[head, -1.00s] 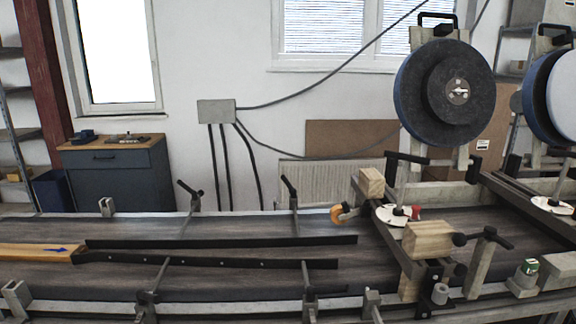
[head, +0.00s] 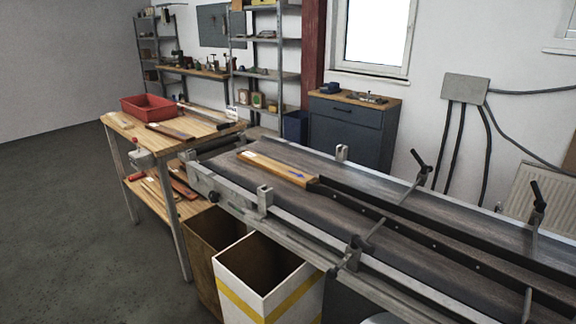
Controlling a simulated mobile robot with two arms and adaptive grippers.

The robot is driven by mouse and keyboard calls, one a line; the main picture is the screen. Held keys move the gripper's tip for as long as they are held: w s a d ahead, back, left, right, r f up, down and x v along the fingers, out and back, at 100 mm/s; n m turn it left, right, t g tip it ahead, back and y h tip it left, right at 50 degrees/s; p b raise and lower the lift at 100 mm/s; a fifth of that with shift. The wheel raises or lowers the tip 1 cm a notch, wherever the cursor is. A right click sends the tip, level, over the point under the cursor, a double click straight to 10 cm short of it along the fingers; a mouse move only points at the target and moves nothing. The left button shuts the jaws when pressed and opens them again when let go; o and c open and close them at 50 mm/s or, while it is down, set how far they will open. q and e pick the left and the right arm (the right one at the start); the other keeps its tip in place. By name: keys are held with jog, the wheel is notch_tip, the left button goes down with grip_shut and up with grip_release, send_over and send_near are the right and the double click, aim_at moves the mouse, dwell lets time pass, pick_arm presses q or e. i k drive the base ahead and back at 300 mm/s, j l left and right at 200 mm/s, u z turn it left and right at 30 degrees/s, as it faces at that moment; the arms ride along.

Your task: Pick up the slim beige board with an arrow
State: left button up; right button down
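The slim beige board (head: 270,167) lies flat on the left part of the conveyor belt in the head view. A dark blue arrow is marked near its right end. That end is at the left ends of the two black guide rails. Neither of my grippers is in view.
The conveyor (head: 330,217) runs from the centre to the lower right, with guide rails (head: 400,219) and clamp posts. A workbench (head: 205,128) holds a red bin (head: 148,105) and several boards. Two open boxes, one brown (head: 203,262) and one white with yellow stripe (head: 285,300), stand below. Floor at left is clear.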

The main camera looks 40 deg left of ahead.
aim_at(300, 178)
jog(key=u, duration=1.5)
jog(key=z, duration=0.7)
jog(key=i+j+z, duration=0.1)
jog(key=j+z, duration=1.05)
jog(key=j, duration=0.15)
jog(key=j+z, duration=0.35)
jog(key=k+j, duration=0.05)
jog(key=j, duration=0.05)
